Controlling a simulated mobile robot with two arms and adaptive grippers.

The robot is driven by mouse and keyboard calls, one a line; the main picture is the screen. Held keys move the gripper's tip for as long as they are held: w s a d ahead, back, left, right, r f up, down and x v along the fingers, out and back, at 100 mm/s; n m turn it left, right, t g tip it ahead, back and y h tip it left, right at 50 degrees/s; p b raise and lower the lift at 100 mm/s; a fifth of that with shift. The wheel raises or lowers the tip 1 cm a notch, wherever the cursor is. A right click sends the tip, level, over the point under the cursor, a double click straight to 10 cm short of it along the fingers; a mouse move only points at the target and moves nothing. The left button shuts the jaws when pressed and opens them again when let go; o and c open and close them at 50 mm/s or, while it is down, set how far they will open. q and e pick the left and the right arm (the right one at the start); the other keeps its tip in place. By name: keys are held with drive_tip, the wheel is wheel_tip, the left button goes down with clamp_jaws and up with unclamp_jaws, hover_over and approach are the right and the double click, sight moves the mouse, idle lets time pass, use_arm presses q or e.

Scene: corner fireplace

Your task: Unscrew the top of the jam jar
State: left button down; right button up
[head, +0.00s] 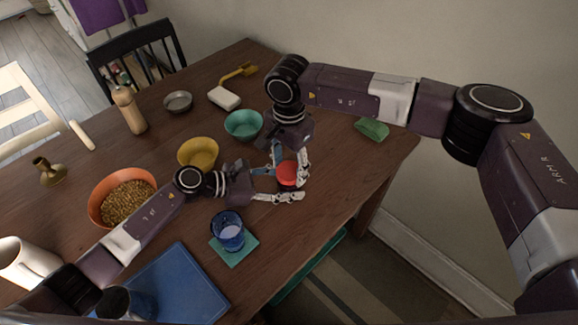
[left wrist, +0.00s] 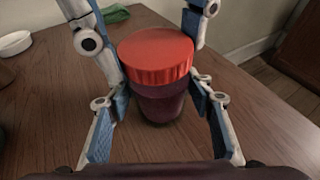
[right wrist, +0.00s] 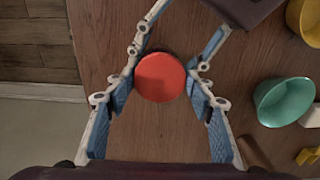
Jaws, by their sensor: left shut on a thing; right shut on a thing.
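The jam jar (left wrist: 160,102) stands upright on the table, with a dark body and a ribbed red lid (head: 287,173). My left gripper (head: 281,186) comes in low from the left and is shut on the jar's body, as the left wrist view shows. My right gripper (head: 288,168) comes down from above and is shut on the red lid, one finger on each side. The right wrist view shows the lid (right wrist: 160,77) from straight above, between the fingertips. The lid sits on the jar. Fingers hide most of the jar body in the head view.
The wooden table (head: 330,205) is clear right of the jar. A blue cup (head: 228,230) on a teal coaster stands in front. Yellow (head: 198,151), teal (head: 243,123) and orange (head: 104,205) bowls stand left and behind. A green cloth-like item (head: 372,129) lies at the right edge.

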sight(289, 171)
drive_tip(key=shift+r, duration=0.2)
idle(0.4)
drive_tip(key=shift+r, duration=0.9)
drive_tip(key=shift+r, duration=0.15)
drive_tip(key=shift+r, duration=1.9)
use_arm(q)
drive_tip(key=c, duration=0.9)
unclamp_jaws()
drive_tip(key=shift+a, duration=0.15)
